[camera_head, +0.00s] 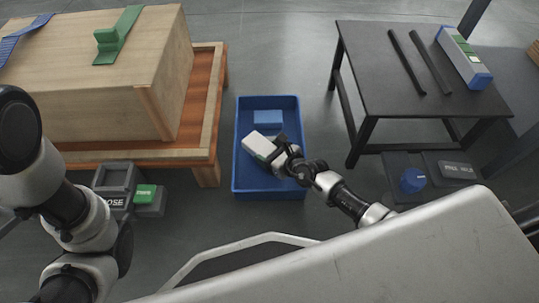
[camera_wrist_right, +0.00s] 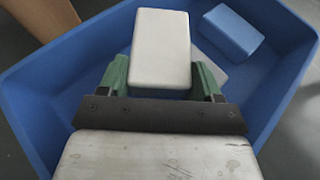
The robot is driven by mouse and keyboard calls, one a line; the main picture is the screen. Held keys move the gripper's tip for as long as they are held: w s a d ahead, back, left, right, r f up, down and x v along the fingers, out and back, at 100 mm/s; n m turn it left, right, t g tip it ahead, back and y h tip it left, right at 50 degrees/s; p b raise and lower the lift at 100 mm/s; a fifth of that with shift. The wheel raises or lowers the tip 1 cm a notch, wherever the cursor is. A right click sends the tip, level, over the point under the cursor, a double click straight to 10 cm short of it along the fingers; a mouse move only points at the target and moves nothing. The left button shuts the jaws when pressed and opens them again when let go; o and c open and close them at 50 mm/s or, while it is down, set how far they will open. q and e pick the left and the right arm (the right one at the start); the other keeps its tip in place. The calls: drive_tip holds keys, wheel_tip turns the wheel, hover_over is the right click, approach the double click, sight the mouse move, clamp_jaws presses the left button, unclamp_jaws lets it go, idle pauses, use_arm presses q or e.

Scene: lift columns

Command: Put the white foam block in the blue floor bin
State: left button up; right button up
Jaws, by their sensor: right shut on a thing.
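The white foam block (camera_head: 257,142) is in my right gripper (camera_head: 272,151), over the blue floor bin (camera_head: 239,182). In the right wrist view the block (camera_wrist_right: 160,45) sits between the two green fingers of the right gripper (camera_wrist_right: 163,78), with the bin (camera_wrist_right: 42,100) around and below it. I cannot tell how high the block is above the bin floor. My left arm shows at the left of the head view, but its gripper is out of view.
A blue block (camera_head: 268,117) lies in the bin; a pale shape (camera_wrist_right: 213,73), partly hidden, also shows there. A wooden crate (camera_head: 95,85) stands on a pallet at left. A black table (camera_head: 385,85) stands at right. Grey floor lies between.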

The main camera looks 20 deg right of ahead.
drive_tip(key=shift+f, duration=0.3)
drive_tip(key=o, duration=0.9)
